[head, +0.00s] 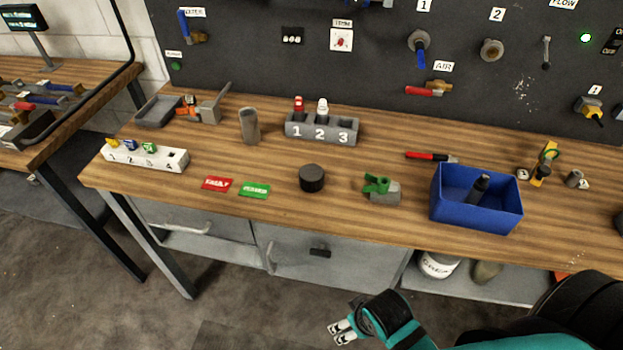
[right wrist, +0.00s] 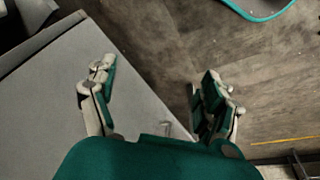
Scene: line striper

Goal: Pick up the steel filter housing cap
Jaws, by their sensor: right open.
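A dark, short round cap (head: 312,178) sits on the wooden workbench (head: 340,215), near the middle front; it looks like the filter housing cap. A taller grey cylinder (head: 249,126) stands upright behind it to the left. My right gripper (head: 341,332) is in front of the bench and below its top, apart from the cap. In the right wrist view the right gripper (right wrist: 156,84) has its fingers spread, with nothing between them. The cap does not show in that view. My left gripper is not in view.
A green-handled valve (head: 381,187) and a blue bin (head: 476,212) holding a dark object stand right of the cap. Red (head: 217,184) and green (head: 254,190) tags lie to its left. A numbered grey rack (head: 321,130) stands behind. Drawers (head: 335,255) are below the bench edge.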

